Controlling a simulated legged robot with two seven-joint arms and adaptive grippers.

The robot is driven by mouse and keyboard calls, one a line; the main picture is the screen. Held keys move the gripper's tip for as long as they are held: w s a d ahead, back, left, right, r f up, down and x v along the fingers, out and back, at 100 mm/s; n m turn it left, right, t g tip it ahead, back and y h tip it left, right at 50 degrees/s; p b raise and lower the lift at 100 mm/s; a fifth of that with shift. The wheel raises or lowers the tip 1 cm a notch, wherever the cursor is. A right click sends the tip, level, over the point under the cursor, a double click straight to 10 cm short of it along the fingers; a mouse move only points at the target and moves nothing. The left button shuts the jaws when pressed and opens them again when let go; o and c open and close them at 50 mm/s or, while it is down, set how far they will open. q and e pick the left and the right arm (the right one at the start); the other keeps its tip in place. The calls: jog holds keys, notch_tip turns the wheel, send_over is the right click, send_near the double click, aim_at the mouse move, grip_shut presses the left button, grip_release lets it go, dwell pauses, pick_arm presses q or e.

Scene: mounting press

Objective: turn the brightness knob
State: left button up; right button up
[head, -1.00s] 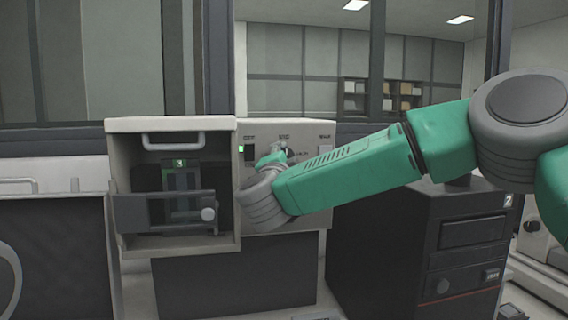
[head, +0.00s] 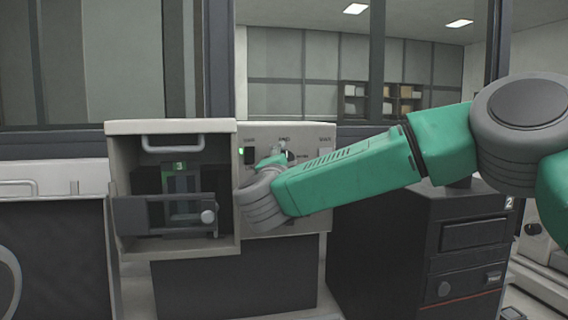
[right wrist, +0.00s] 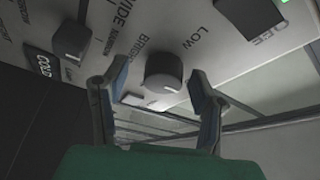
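The dark round brightness knob (right wrist: 163,74) sits on the pale control panel (right wrist: 190,32) in the right wrist view, between printed words that read like "BRIGHT" and "LOW". My right gripper (right wrist: 159,78) is open, with one blue-padded fingertip on each side of the knob. Gaps show between the knob and both pads, so it is not gripped. In the head view my right arm reaches in from the right to the panel front (head: 312,222) and its wrist hides much of the gripper and panel. My left gripper is not in view.
Other dark controls are close by: a square one (right wrist: 72,40) and a large one (right wrist: 250,15) near a green light. Left of the panel is an open bay (head: 141,180) with a bar across its front. A black cabinet (head: 385,245) stands below my arm.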

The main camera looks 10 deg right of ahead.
jog(key=shift+r, duration=0.1)
jog(key=v, duration=1.2)
